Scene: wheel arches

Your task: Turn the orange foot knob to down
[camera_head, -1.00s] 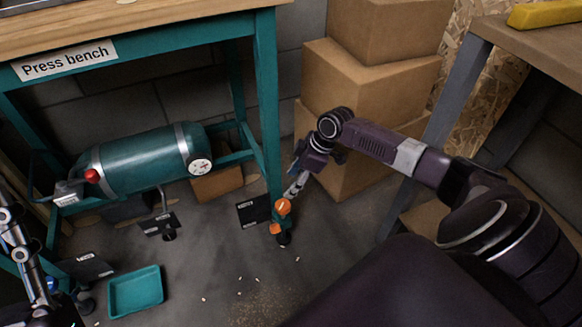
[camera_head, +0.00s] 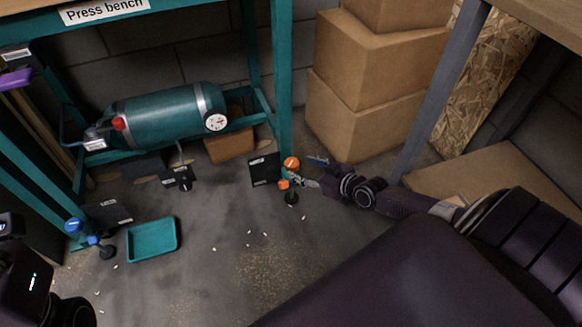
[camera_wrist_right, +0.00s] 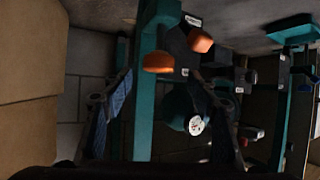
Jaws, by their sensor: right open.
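The orange foot knob (camera_head: 291,163) sits on top of the foot at the bench's right front leg. A smaller orange part (camera_head: 284,184) is just below it. My right gripper (camera_head: 312,171) is open, right of the knob, with its fingers pointing left at it. In the right wrist view the knob (camera_wrist_right: 158,62) shows between and beyond the two fingers of the right gripper (camera_wrist_right: 160,85), apart from them as far as I can tell. The smaller orange part also shows there (camera_wrist_right: 200,41). My left gripper is not seen; only part of the left arm shows at lower left.
The teal bench leg (camera_head: 284,90) rises behind the knob. A black label plate (camera_head: 264,170) stands left of it. Cardboard boxes (camera_head: 365,120) are stacked behind my right gripper. A teal tray (camera_head: 152,239) and a blue knob (camera_head: 74,225) are farther left.

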